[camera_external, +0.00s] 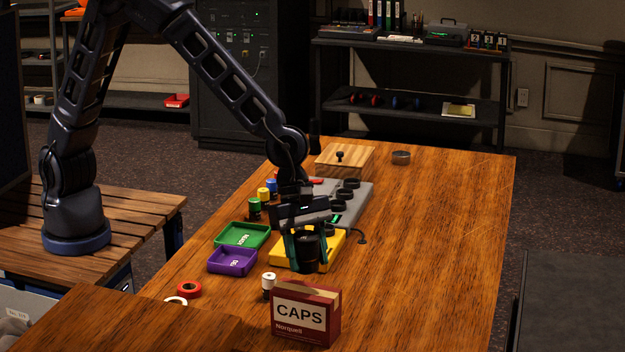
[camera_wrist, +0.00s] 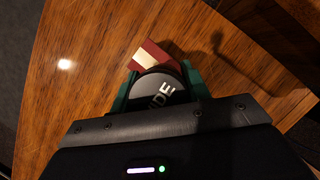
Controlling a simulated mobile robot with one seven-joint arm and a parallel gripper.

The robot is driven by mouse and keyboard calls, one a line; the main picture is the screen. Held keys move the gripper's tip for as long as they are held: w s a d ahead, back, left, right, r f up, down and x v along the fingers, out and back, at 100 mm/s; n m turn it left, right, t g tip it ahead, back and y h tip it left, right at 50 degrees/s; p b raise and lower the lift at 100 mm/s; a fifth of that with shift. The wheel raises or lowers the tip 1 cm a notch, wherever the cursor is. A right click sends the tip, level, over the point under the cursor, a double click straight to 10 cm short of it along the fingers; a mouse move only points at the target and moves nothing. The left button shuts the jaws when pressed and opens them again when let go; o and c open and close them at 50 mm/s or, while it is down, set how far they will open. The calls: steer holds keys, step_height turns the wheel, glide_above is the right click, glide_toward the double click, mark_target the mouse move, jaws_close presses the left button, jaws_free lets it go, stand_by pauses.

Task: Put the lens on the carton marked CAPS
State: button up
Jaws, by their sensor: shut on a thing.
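My gripper (camera_external: 306,240) is shut on the black lens (camera_external: 307,252), with a green finger on either side of it. In the wrist view part of the carton (camera_wrist: 142,53) shows just beyond the lens.
A yellow item (camera_external: 335,247) lies behind the lens. Green (camera_external: 262,241) and purple (camera_external: 232,268) trays are to the left. A white-topped bottle (camera_external: 268,281) stands just behind the carton; a red tape roll (camera_external: 189,289) lies further left. The desk's right side (camera_external: 430,260) is clear.

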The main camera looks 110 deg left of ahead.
mark_target(307, 273)
steer(key=shift+f, duration=2.2)
steer(key=shift+f, duration=0.15)
steer(key=o, duration=1.2)
